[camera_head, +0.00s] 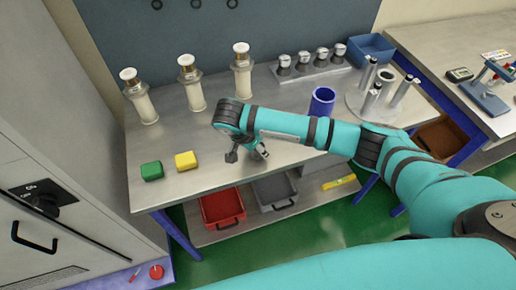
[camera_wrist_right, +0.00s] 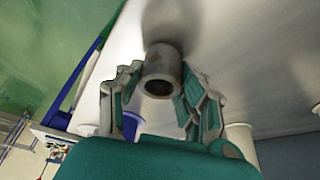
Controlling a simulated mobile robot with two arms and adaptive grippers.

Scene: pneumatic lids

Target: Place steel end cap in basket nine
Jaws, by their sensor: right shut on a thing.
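In the right wrist view, a short grey metal cylinder with a dark round opening, seemingly the steel end cap (camera_wrist_right: 160,73), sits between the two fingers of my right gripper (camera_wrist_right: 158,90). The fingers are shut on it. In the head view my right gripper (camera_head: 247,152) is over the front part of the steel table, and the cap is too small to make out there. My left gripper is not in view. I see a red basket (camera_head: 223,208), a grey basket (camera_head: 275,190) and a blue basket (camera_head: 371,50); I cannot read a number on any.
The steel table (camera_head: 225,125) carries a green block (camera_head: 152,171), a yellow block (camera_head: 186,161), several white cylinders with metal tops, a blue cup (camera_head: 322,102) and a rod stand (camera_head: 375,100). The red and grey baskets are on the lower shelf. A grey cabinet (camera_head: 60,140) stands left.

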